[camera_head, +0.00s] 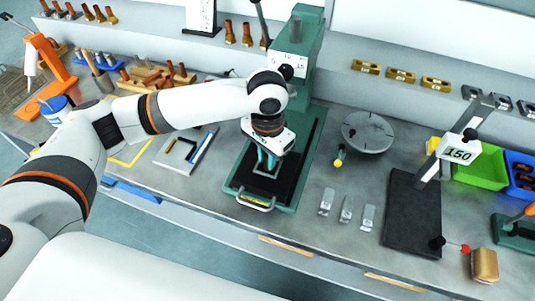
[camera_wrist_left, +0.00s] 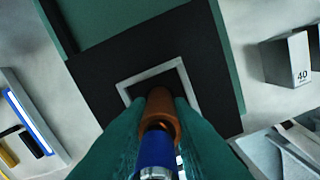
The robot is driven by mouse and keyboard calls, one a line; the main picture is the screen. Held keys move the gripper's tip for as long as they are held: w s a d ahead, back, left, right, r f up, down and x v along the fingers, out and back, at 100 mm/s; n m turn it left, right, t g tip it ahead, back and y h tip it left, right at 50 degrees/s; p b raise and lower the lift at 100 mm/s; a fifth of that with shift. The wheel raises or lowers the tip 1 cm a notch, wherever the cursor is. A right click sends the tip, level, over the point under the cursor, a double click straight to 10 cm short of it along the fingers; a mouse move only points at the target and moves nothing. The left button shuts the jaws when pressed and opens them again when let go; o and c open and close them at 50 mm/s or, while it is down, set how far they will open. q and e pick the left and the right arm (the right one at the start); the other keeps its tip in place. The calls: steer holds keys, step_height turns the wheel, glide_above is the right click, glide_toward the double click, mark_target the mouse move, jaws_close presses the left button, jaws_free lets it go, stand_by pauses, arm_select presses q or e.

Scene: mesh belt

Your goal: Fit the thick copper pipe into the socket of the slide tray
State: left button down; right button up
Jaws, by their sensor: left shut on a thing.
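My left gripper (camera_head: 268,162) is over the slide tray (camera_head: 243,191) of the green press, its teal fingers pointing down. In the left wrist view its fingers are shut on the copper pipe (camera_wrist_left: 160,107), which is orange-brown. A blue piece (camera_wrist_left: 157,150) is in line with the pipe, nearer the camera. The pipe's far end points at the socket (camera_wrist_left: 126,84), a light grey square frame on the tray's black surface (camera_wrist_left: 100,62). That end overlaps the dark opening in view; I cannot tell whether it is inside or above. In the head view my gripper hides the pipe.
The green press column (camera_head: 303,50) stands just behind my left wrist. A round grey plate (camera_head: 368,132) and several small metal blocks (camera_head: 346,208) lie to the right. A small grey tray (camera_head: 185,150) lies left of the press. A black pad (camera_head: 412,215) is farther right.

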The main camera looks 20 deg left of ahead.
arm_select(q)
steer(key=c, duration=1.3)
jaws_free()
steer(key=shift+f, duration=0.1)
step_height(320, 180, up, 12)
steer(key=shift+r+b, duration=0.15)
steer(key=shift+b, duration=0.55)
